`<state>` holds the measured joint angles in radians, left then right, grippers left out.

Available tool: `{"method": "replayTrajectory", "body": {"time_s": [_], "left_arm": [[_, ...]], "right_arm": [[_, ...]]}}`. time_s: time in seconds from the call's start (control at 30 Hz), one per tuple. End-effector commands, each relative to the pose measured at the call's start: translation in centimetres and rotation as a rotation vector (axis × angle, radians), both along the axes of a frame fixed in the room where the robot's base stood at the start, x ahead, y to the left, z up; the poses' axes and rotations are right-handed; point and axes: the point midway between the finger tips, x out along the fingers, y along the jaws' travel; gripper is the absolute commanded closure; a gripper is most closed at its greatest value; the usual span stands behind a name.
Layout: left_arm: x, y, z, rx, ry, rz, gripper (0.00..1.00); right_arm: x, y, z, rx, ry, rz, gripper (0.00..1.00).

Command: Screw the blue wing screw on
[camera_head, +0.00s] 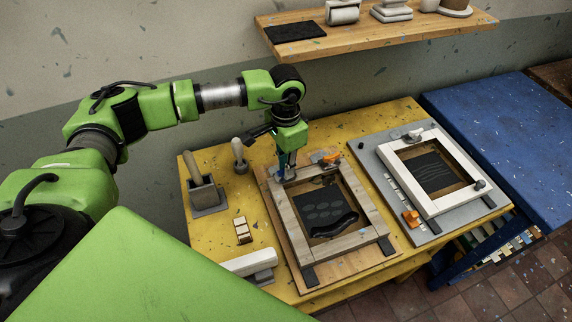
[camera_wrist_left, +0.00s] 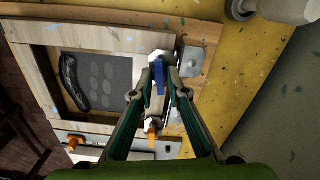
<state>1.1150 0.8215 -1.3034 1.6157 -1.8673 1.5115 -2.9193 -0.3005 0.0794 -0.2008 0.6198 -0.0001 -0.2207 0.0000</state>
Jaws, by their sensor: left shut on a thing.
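The blue wing screw (camera_wrist_left: 159,74) stands between the fingertips of my left gripper (camera_wrist_left: 161,88) in the left wrist view. In the head view, my left gripper (camera_head: 285,168) points down at the back left corner of the wooden screen frame (camera_head: 290,218), at the hinge clamp. It is shut on the blue screw, of which only a little blue shows there. An orange wing screw (camera_head: 330,158) sits at the frame's other back corner; it also shows in the left wrist view (camera_wrist_left: 152,134). How far the blue screw is seated I cannot tell. My right gripper is out of view.
A white frame (camera_head: 394,166) on a grey board stands at the right, with another orange piece (camera_head: 411,218). A tool in a grey holder (camera_head: 204,193), a knobbed tool (camera_head: 239,156) and small wooden blocks (camera_head: 242,231) stand left on the yellow table (camera_head: 225,255). A shelf (camera_head: 380,32) hangs behind.

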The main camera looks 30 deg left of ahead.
Motion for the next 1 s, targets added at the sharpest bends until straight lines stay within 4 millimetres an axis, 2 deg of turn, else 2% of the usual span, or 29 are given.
{"method": "replayTrajectory", "body": {"time_s": [0.03,0.07,0.43,0.73,0.97,1.0], "left_arm": [[0.4,0.1,0.5,0.000,-0.009,0.004,0.77],[0.4,0.1,0.4,0.000,-0.009,0.005,0.71],[0.2,0.1,0.4,0.001,-0.005,0.005,0.71],[0.2,0.1,3.5,0.001,-0.004,0.005,0.71],[0.1,0.1,3.6,0.001,-0.003,0.005,0.71],[0.1,0.1,3.6,0.001,-0.003,0.006,0.78]], "right_arm": [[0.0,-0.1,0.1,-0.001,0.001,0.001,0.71],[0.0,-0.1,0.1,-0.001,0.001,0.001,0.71],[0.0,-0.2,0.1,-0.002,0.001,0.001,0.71],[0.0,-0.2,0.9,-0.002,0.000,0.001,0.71],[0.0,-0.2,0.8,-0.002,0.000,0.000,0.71],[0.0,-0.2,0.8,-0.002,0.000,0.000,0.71]]}}
